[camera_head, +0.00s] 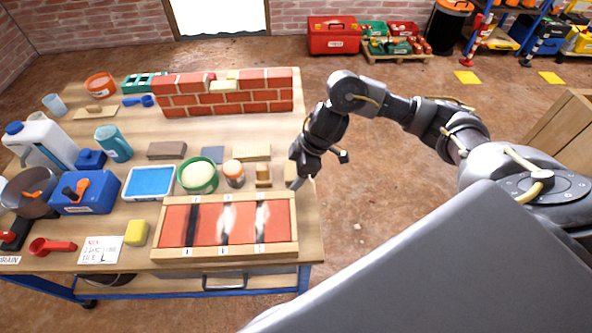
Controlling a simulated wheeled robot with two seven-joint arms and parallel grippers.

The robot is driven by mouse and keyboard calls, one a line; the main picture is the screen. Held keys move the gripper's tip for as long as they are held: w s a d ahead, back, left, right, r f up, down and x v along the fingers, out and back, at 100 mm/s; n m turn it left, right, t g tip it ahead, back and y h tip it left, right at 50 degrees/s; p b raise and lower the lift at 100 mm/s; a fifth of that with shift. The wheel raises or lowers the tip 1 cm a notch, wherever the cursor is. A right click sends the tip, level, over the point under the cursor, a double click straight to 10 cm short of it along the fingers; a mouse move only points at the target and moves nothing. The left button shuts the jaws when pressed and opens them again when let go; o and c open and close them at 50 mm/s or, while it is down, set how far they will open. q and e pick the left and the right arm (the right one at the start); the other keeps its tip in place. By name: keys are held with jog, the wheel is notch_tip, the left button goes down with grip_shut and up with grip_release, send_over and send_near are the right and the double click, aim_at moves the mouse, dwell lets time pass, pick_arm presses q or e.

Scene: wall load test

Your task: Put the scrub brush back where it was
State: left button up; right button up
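A small tan and brown block (263,176), which looks like the scrub brush, stands on the table behind the red framed panel (208,223). Its bristles are too small to make out. My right gripper (296,184) points down at the table's right edge, just right of the block and apart from it. Its fingers are small and partly hidden by the wrist, so I cannot tell their opening or whether anything is between them. My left gripper is out of view.
A jar (233,173), a green bowl (198,176) and a blue tray (149,183) stand left of the block. A low brick wall (180,100) stands at the back. A yellow sponge (136,232) lies at front left. Floor is open right of the table.

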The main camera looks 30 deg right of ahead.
jog(key=o, duration=0.5)
jog(key=shift+s+a+f, duration=0.1)
jog(key=shift+s+f, duration=0.2)
jog(key=shift+f, duration=0.45)
jog(key=shift+c, duration=0.2)
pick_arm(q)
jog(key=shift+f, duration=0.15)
pick_arm(e)
jog(key=shift+r, duration=0.1)
jog(key=shift+a+r, duration=0.1)
jog(key=shift+r, duration=0.15)
pick_arm(q)
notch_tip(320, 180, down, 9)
jog(key=p, duration=0.4)
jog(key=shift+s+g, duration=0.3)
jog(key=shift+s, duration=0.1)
pick_arm(e)
jog(key=w+v, duration=0.1)
jog(key=v, duration=1.2)
